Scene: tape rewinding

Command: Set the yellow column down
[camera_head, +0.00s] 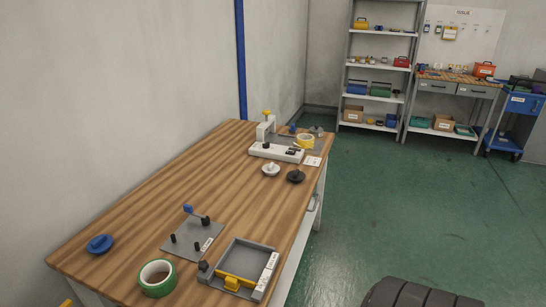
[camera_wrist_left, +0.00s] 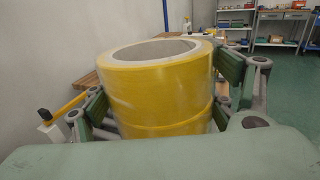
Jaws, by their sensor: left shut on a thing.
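The yellow column (camera_wrist_left: 162,90) shows in the left wrist view as two wide yellow rolls stacked on each other, with a pale open core at the top. It stands close to upright in that view. My left gripper (camera_wrist_left: 165,95) is shut on it, with a green-padded finger on either side. The underside of the column is hidden behind my gripper body, so I cannot tell whether it touches a surface. My left gripper and the held column are not seen in the head view. My right gripper is not in view.
The wooden table (camera_head: 190,185) holds a green tape roll (camera_head: 158,278), blue disc (camera_head: 100,244), grey tray (camera_head: 243,265), grey fixture plate (camera_head: 192,240) and white device (camera_head: 275,152). A yellow roll (camera_head: 305,141) lies at the far end. The table's middle left is clear.

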